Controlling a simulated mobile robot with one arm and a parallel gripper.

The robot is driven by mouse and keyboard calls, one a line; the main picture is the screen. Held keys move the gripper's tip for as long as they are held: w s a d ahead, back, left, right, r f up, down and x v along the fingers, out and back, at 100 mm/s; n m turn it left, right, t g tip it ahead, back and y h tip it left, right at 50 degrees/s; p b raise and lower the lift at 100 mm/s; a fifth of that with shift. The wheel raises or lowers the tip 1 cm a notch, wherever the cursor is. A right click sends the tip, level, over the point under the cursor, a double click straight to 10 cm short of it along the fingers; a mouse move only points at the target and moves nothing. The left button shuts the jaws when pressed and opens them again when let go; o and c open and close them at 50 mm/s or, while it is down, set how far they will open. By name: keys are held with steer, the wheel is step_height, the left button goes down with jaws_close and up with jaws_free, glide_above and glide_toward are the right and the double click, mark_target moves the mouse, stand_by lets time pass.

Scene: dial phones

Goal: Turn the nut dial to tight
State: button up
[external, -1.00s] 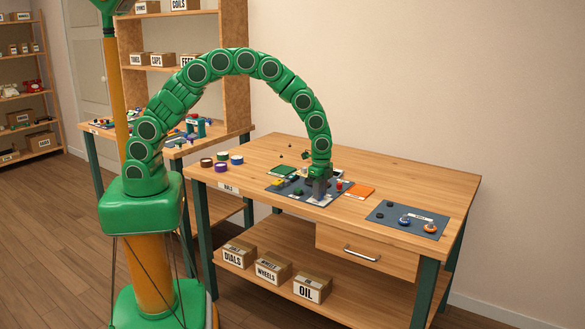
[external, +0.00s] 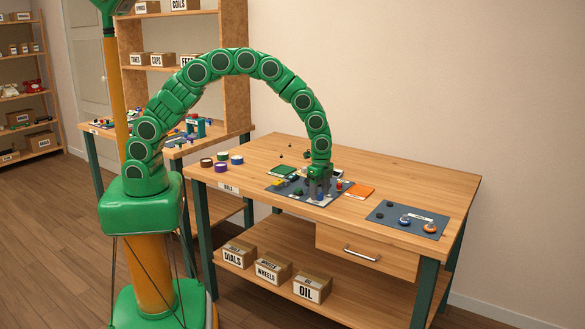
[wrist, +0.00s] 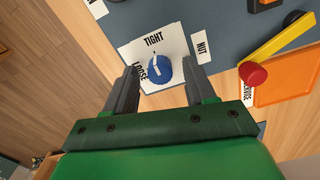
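The nut dial (wrist: 160,70) is a small blue knob on a white card, with a pale pointer mark on its upper part. In the wrist view the card's word TIGHT (wrist: 153,40) lies above the knob and LOOSE (wrist: 140,72) lies to its left. The mark points up from the knob, roughly toward TIGHT; its exact setting is hard to tell. My gripper (wrist: 161,82) is open, with one grey finger on each side of the knob and visible gaps. In the external view my gripper (external: 319,191) is low over the mat and hides the dial.
A NUT label (wrist: 201,47) is right of the card. A yellow lever with a red ball end (wrist: 252,74) and an orange plate (wrist: 288,80) are farther right. Another mat (external: 407,219) with dials lies at the table's right. Several coloured discs (external: 221,167) stand at the left.

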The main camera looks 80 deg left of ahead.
mark_target(320, 194)
steer(key=shift+r, duration=0.1)
step_height(320, 194, up, 8)
steer(key=shift+f, duration=0.25)
stand_by(0.4)
steer(key=shift+r, duration=0.1)
steer(key=shift+s+r, duration=0.25)
steer(key=shift+s, duration=0.05)
steer(key=s+a+r+n+g, duration=0.1)
steer(key=s+a+r+n, duration=0.3)
steer(key=s, duration=0.7)
steer(key=s+r+n, duration=0.1)
steer(key=s+r, duration=0.6)
steer(key=s, duration=0.4)
steer(key=s+a+r+n+g, duration=0.1)
steer(key=s+a+r+n, duration=0.3)
steer(key=s, duration=0.7)
steer(key=s+r+n, duration=0.1)
steer(key=s+n, duration=0.1)
steer(key=s, duration=1.1)
steer(key=shift+s+r, duration=0.2)
steer(key=shift+s, duration=0.05)
